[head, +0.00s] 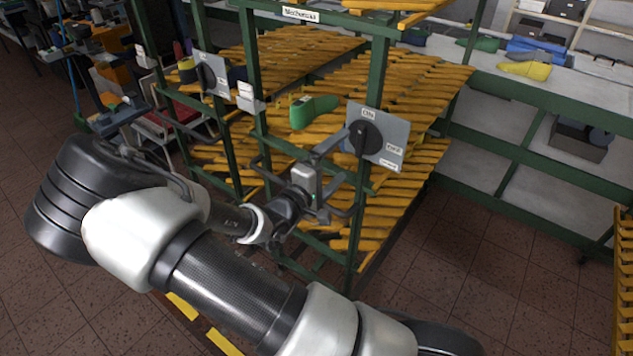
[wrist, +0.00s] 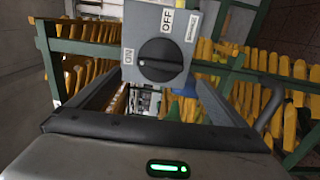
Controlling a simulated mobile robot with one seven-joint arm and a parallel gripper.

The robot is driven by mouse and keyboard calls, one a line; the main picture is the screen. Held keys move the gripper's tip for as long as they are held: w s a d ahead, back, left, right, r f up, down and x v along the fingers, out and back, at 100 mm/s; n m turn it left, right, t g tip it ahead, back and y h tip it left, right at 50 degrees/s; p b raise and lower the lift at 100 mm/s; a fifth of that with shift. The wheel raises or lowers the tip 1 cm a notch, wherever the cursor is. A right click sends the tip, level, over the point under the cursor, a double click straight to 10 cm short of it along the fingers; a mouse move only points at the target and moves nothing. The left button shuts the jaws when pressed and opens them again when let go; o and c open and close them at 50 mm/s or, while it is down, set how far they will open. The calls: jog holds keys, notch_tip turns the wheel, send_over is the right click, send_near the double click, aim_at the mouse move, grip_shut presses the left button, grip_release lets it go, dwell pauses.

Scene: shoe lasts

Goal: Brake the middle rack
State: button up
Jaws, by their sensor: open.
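A rack with green posts and orange-yellow slatted shelves (head: 405,92) stands between a similar rack at the left and a slatted one at the right edge. Its grey panel (head: 391,128) carries a black rotary knob (head: 364,138), with ON above it and OFF to its right. In the wrist view the same knob (wrist: 161,60) has its ridge lying left to right, in line with the ON label at the left. My gripper (head: 337,163) is open in front of the panel. In the wrist view its fingers (wrist: 160,88) lie below the knob, with nothing held.
A green shoe last (head: 313,111) sits on the rack behind the panel. The left rack has its own panel (head: 211,74) with a black knob. A grey bench (head: 505,97) with a yellow last (head: 526,69) stands behind. The tiled floor (head: 480,260) at the right is clear.

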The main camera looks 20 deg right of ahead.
jog(key=v, duration=1)
jog(key=shift+b, duration=0.3)
